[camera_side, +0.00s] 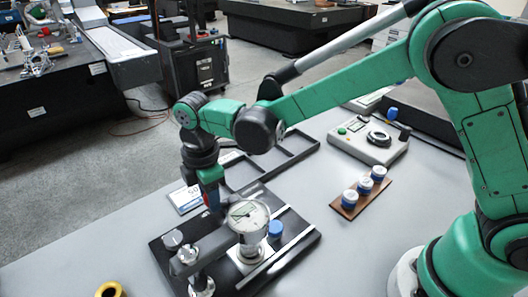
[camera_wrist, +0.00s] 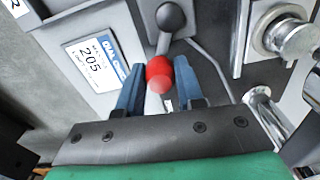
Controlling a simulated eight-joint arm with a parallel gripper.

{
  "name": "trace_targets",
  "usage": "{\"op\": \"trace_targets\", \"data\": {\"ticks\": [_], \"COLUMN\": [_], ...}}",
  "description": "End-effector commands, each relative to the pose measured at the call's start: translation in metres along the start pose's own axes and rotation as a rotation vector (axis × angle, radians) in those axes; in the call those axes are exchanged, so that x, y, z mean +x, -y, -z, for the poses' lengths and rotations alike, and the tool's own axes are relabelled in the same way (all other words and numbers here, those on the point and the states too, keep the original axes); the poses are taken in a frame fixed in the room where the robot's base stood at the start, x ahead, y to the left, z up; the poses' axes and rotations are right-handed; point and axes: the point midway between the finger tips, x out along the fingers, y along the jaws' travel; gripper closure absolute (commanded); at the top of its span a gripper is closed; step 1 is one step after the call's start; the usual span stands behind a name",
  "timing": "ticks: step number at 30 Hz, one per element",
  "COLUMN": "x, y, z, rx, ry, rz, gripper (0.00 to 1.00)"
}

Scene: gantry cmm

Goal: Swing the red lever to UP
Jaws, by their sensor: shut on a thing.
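The red lever's round knob (camera_wrist: 159,74) shows in the wrist view between the two blue fingers of my gripper (camera_wrist: 159,66), which is shut on it. The lever's grey shaft runs from the knob to a dark round pivot (camera_wrist: 171,18) on a grey block at the top of that view. In the side view my gripper (camera_side: 211,202) points down at the back of a black base plate (camera_side: 165,257), behind a dial gauge. The lever is mostly hidden there. No UP marking is readable.
The dial gauge (camera_side: 248,215) on its metal stand is close in front of my gripper. A blue cap (camera_side: 275,229) is right of it. A card (camera_wrist: 95,52) reading 205 lies beside the lever. A wooden rack (camera_side: 345,209) and a grey instrument (camera_side: 362,150) stand farther right.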

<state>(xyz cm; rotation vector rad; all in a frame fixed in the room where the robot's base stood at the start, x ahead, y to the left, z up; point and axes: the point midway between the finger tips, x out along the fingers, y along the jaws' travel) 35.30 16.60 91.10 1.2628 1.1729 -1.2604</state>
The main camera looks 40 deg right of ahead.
Motion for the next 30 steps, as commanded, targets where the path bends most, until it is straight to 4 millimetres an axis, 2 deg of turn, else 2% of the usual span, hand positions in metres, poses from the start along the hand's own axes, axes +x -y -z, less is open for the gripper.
{"op": "trace_targets", "data": {"ticks": [2, 3, 5, 6, 16, 24, 30], "x": [0.000, 0.000, 0.000, 0.000, -0.004, -0.042, -0.056], "y": [0.001, 0.001, 0.001, 0.001, 0.000, 0.001, 0.001], "z": [0.001, 0.001, 0.001, 0.000, 0.000, 0.000, 0.000], "rx": [-0.002, -0.002, -0.002, -0.001, 0.000, 0.000, -0.001], "ry": [0.000, 0.000, 0.000, 0.000, 0.000, 0.000, 0.000], "rz": [0.004, 0.004, 0.004, 0.004, 0.002, 0.003, 0.003], "gripper": [1.00, 0.59, 0.42, 0.38, 0.38, 0.38, 0.38]}}
